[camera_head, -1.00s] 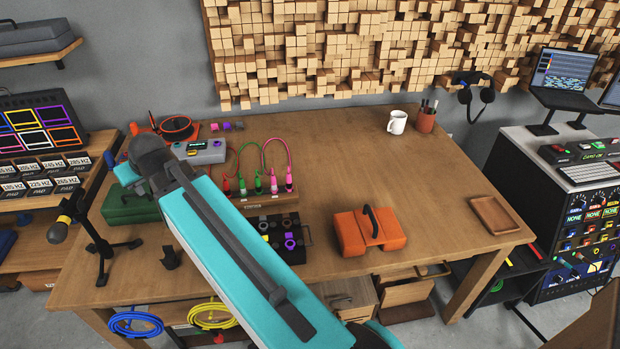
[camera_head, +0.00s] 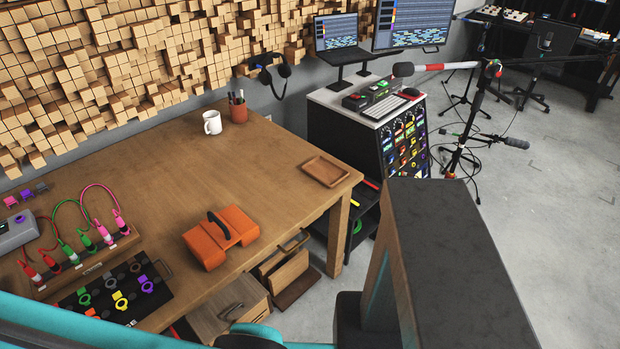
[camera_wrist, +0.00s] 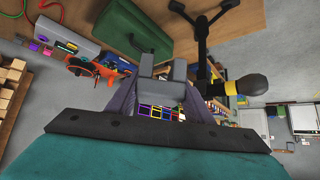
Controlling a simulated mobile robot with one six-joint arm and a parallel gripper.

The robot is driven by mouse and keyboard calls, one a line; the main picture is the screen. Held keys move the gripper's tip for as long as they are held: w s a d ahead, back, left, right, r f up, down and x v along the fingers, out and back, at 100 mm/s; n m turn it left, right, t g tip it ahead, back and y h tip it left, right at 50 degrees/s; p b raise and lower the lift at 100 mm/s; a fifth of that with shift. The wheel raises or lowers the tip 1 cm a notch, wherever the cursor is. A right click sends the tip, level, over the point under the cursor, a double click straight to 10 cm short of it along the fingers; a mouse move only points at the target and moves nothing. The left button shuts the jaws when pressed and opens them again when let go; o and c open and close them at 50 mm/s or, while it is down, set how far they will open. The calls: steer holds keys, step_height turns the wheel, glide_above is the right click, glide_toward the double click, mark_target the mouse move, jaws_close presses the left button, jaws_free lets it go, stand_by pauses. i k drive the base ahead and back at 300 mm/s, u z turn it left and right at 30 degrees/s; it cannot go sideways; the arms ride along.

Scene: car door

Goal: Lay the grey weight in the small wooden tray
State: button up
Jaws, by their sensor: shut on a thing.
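My gripper (camera_wrist: 163,98) shows only in the wrist view, its two dark fingers shut on a grey block with a notched end, which I take to be the grey weight (camera_wrist: 161,84). It is held off any surface; part of it is hidden between the fingers. The small wooden tray (camera_head: 326,171) lies at the right end of the workbench in the head view, and it looks empty. My gripper is out of the head view, where only my teal arm shows along the bottom left.
The wooden workbench (camera_head: 262,165) is clear around the tray. An orange handled case (camera_head: 220,237), a white mug (camera_head: 212,122) and a pen cup (camera_head: 237,110) stand on it. A large dark-topped block (camera_head: 455,250) is close at right. A stand microphone (camera_wrist: 243,86) is near my gripper.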

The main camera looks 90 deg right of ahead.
mark_target(324, 172)
steer(key=z, duration=0.1)
steer(key=k, duration=1.65)
steer(key=z, duration=0.4)
steer(key=i, duration=0.35)
steer(key=u, duration=0.1)
